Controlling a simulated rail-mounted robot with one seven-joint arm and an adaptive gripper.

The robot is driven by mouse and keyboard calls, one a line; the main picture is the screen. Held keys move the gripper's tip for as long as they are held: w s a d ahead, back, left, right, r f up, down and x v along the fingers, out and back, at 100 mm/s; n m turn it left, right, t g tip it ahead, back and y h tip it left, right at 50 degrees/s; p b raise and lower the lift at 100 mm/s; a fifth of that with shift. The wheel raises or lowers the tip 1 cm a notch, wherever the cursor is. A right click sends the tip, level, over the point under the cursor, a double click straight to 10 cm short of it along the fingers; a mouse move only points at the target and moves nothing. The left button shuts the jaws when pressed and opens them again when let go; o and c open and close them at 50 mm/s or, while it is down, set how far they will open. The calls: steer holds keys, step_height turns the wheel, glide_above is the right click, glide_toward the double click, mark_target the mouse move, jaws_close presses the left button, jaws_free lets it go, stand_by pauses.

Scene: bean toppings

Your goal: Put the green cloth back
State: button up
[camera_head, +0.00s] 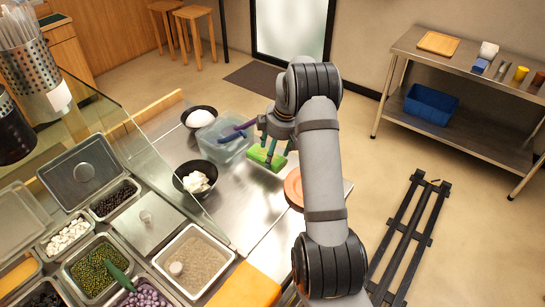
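The green cloth (266,159) is a small bright green block-like piece near the middle of the view, over the right part of the metal counter. My gripper (275,150) points down at it, with its dark fingers right at the cloth's upper side. The fingers overlap the cloth in this view. I cannot tell whether they are closed on it, or whether the cloth rests on the counter or hangs just above it. My arm comes in from the lower right and hides part of the counter behind it.
A clear plastic bin (222,150) with a purple-handled item stands just left of the cloth. Two dark bowls (180,182) (186,118) hold white food. A round orange-brown piece (292,190) lies close to my arm. An orange cloth (246,288) and topping trays (193,262) are nearer.

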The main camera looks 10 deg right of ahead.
mark_target(274, 157)
steer(key=x, duration=0.1)
steer(key=p+x, duration=0.1)
steer(key=x, duration=0.1)
steer(key=shift+s+d+f, duration=0.1)
steer(key=shift+s+f, duration=0.2)
steer(key=shift+f, duration=0.35)
steer(key=shift+f, duration=0.15)
steer(key=o, duration=1.5)
steer(key=shift+o, duration=0.2)
steer(key=shift+d+r, duration=0.1)
steer(key=shift+r, duration=0.45)
steer(key=b+v, duration=0.1)
steer(key=v, duration=1)
steer(key=shift+s+r, duration=0.1)
steer(key=shift+s, duration=0.05)
